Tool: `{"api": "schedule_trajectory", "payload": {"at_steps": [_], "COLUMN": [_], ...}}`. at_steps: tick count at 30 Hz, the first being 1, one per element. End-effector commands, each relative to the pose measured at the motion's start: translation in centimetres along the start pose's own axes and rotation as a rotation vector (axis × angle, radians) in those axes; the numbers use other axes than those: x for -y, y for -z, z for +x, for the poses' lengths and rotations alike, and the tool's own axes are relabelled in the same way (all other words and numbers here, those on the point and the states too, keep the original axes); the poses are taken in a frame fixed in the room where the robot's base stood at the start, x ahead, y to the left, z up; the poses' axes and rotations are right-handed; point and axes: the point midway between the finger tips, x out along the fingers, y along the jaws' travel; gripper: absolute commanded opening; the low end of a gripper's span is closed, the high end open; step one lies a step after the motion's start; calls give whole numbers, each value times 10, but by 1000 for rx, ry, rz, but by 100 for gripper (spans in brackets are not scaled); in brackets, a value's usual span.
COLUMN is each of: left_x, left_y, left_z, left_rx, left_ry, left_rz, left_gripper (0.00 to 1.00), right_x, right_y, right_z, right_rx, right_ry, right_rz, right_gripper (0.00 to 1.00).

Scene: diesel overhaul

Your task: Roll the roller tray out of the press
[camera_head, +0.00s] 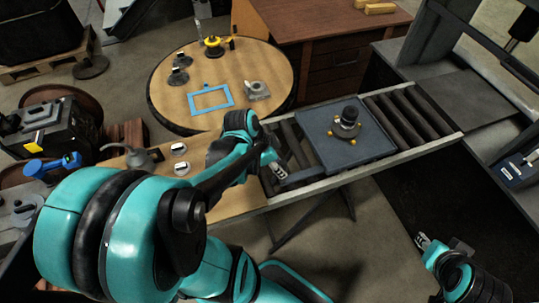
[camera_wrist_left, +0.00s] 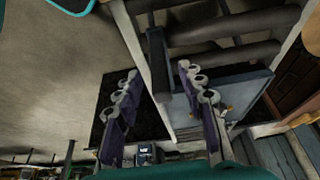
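The grey-blue roller tray (camera_head: 375,148) lies flat on the roller conveyor, left of the press (camera_head: 462,100), with bare rollers between them. A dark round part with yellow bolts (camera_head: 346,124) stands on the tray. My left gripper (camera_head: 278,172) is at the tray's left side. In the left wrist view my left gripper (camera_wrist_left: 158,72) is open, with its fingers either side of a dark grey bar (camera_wrist_left: 158,50). Gaps show on both sides of the bar. The tray (camera_wrist_left: 238,88) is partly behind one finger. My right gripper (camera_head: 424,241) is empty, low at the right, apart from the tray.
The conveyor's front rail (camera_head: 340,181) runs from the press towards the wooden bench at left. A round table (camera_head: 255,60) with a blue frame and small parts stands behind. A wooden desk (camera_head: 320,27) is at the back. Open floor lies in front of the conveyor.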

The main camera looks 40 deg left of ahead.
Motion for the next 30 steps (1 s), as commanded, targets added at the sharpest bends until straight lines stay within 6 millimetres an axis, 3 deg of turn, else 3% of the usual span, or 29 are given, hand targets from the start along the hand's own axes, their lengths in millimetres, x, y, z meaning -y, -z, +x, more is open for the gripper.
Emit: {"api": "schedule_trajectory", "payload": {"at_steps": [6,13,19,30], "left_x": [-1,0,0,0], "left_y": [-1,-1,-1,-1], "left_z": [-42,-75,-86,-87], "left_rx": [0,0,0,0], "left_ry": [0,0,0,0], "left_rz": [-3,-3,-1,-1], "left_gripper": [40,40,40,40], "right_x": [0,0,0,0], "right_y": [0,0,0,0], "right_z": [0,0,0,0], "right_rx": [0,0,0,0], "right_ry": [0,0,0,0], "right_rz": [0,0,0,0], "right_gripper": [34,34,34,34]}}
